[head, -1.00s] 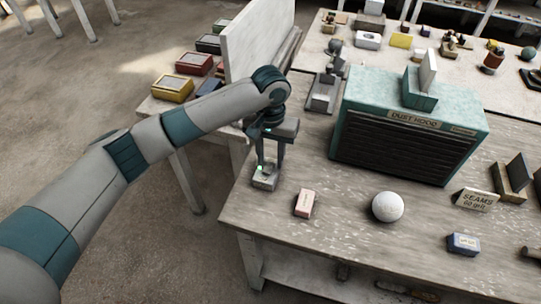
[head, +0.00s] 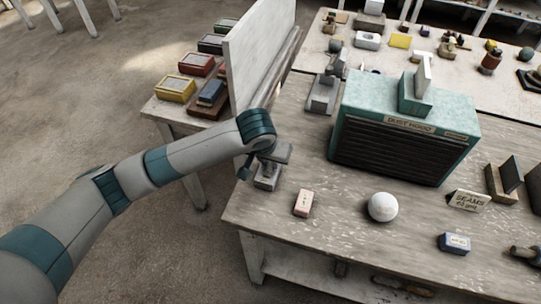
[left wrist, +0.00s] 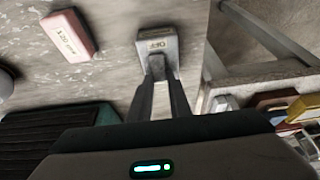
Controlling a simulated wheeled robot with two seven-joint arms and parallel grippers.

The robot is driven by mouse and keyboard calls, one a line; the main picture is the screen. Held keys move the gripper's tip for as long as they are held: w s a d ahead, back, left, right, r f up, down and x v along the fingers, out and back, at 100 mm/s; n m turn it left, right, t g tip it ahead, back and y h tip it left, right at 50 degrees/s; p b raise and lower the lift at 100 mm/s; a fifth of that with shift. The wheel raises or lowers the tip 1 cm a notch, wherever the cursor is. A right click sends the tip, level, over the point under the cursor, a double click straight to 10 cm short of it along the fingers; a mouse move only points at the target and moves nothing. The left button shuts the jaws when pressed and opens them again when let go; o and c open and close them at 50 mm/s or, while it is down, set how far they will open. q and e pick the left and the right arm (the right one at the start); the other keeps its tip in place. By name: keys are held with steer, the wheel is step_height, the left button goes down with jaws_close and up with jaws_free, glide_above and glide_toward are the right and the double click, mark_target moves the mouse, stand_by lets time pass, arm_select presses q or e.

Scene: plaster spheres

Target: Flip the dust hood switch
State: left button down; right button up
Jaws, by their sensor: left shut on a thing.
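The switch is a small pale grey box (head: 267,183) near the left front corner of the bench. It also shows in the left wrist view (left wrist: 158,42), with a dark label that seems to read OFF. My left gripper (head: 267,168) is at the top of this box, its hand tilted. In the left wrist view its two dark fingers (left wrist: 157,72) are close together and shut on the switch's lever, which they mostly hide. The teal dust hood (head: 405,127), with a dark slatted front and a DUST HOOD label, stands behind and to the right. My right gripper is not in view.
A pinkish block (head: 303,203) lies right of the switch, then a white plaster sphere (head: 383,207) and a blue box (head: 455,243). A SEAMS sign (head: 468,200) stands at the right. A pale upright board (head: 258,45) rises behind my left wrist.

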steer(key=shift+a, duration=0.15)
arm_select(q)
steer(key=c, duration=1.8)
jaws_free()
steer(key=shift+o, duration=0.8)
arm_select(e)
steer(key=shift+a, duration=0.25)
arm_select(q)
steer(key=shift+r, duration=0.1)
steer(key=shift+s+r, duration=0.25)
steer(key=shift+r, duration=0.25)
steer(key=b+v, duration=0.1)
steer(key=v, duration=1.5)
steer(key=shift+b, duration=0.4)
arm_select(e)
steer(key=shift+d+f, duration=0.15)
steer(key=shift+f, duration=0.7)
arm_select(q)
steer(key=shift+s+a, duration=0.1)
steer(key=shift+s, duration=0.05)
